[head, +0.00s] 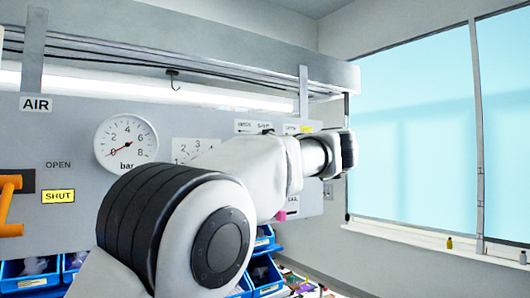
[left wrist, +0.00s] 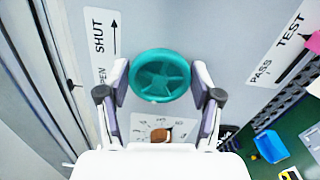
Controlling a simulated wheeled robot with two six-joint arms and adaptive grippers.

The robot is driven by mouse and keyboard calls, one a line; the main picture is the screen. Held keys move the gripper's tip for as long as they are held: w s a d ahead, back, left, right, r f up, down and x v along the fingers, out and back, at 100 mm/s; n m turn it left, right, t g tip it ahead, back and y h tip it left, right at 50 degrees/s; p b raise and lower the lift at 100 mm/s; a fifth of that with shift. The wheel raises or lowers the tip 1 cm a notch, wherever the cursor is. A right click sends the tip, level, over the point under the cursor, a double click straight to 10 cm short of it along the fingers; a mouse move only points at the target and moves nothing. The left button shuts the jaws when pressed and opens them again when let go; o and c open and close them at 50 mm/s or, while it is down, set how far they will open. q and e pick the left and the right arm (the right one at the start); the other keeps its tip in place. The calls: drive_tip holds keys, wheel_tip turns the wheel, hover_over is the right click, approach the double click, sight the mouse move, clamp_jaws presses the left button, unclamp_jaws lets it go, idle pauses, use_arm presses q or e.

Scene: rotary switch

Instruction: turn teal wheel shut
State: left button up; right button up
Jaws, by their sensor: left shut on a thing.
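The teal wheel (left wrist: 153,84) shows in the left wrist view as a round, spoked handwheel on the grey panel. My left gripper (left wrist: 162,70) has one finger on each side of its rim and is shut on it. A label with SHUT, OPEN and an arrow (left wrist: 114,38) is left of the wheel. In the head view my left arm crosses the middle and hides the wheel and the gripper's fingers. My right gripper is in neither view.
A bar gauge (head: 126,143) and a yellow SHUT label (head: 58,196) are on the panel. An orange handle (head: 8,205) is at the far left. Blue bins (head: 30,272) stand below. A TEST/PASS label (left wrist: 280,50) is right of the wheel.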

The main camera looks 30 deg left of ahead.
use_arm(q)
drive_tip(key=shift+s+a+m, duration=0.1)
drive_tip(key=shift+s+m, duration=0.05)
drive_tip(key=shift+m, duration=4.2)
drive_tip(key=shift+s+a+m, duration=0.1)
drive_tip(key=shift+m, duration=4.25)
drive_tip(key=o, duration=1.1)
drive_tip(key=shift+f, duration=0.1)
drive_tip(key=shift+o, duration=0.2)
drive_tip(key=shift+f, duration=0.1)
drive_tip(key=shift+w+a, duration=0.1)
